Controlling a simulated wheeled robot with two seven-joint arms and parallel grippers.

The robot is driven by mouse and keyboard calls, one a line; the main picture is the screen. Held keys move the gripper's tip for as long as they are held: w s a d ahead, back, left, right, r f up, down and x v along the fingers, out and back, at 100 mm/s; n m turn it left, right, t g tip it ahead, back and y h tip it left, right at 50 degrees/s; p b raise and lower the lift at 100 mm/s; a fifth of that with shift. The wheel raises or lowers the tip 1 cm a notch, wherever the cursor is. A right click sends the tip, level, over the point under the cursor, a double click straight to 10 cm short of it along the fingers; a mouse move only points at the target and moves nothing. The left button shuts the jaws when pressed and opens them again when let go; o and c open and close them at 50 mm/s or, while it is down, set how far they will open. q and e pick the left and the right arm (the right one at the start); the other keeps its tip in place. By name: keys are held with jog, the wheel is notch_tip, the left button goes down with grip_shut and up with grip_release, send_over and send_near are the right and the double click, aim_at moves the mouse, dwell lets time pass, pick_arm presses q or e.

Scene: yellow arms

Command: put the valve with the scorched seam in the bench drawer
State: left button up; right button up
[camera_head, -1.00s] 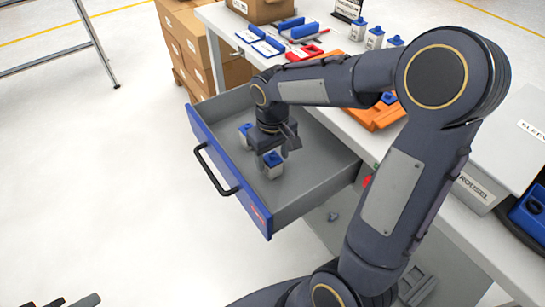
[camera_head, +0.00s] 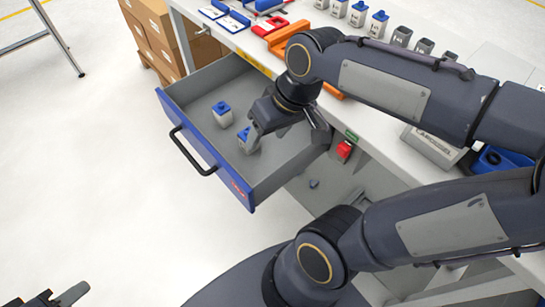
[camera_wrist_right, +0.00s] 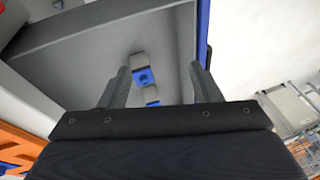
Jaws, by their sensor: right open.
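The bench drawer (camera_head: 240,185) is pulled open, with a blue front and grey inside. Two grey-white valves with blue caps, a farther valve (camera_head: 222,115) and a nearer valve (camera_head: 247,141), stand apart on its floor. Both show between my fingers in the right wrist view, one valve (camera_wrist_right: 139,62) above another valve (camera_wrist_right: 151,94). My right gripper (camera_head: 284,130) is open and empty, tilted over the drawer beside the nearer valve. My left gripper (camera_head: 62,297) is at the bottom left, partly cut off. No scorched seam can be made out on any valve.
Several blue-capped valves (camera_head: 377,23) and grey pieces (camera_head: 402,36) stand on the white bench (camera_head: 470,65). An orange tray (camera_head: 280,42), a red item (camera_head: 270,26) and blue bins lie near its edge. Cartons (camera_head: 155,35) are stacked behind. The floor left of the drawer is clear.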

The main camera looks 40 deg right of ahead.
jog(key=s+a+f+m+t+y, duration=0.1)
jog(key=s+a+f+t, duration=0.1)
jog(key=s, duration=0.4)
jog(key=shift+a+f+t, duration=0.3)
jog(key=shift+a+f, duration=0.05)
jog(key=shift+a, duration=0.05)
jog(key=shift+r, duration=0.1)
notch_tip(320, 180, up, 12)
jog(key=p, duration=1.1)
jog(key=shift+p, duration=0.4)
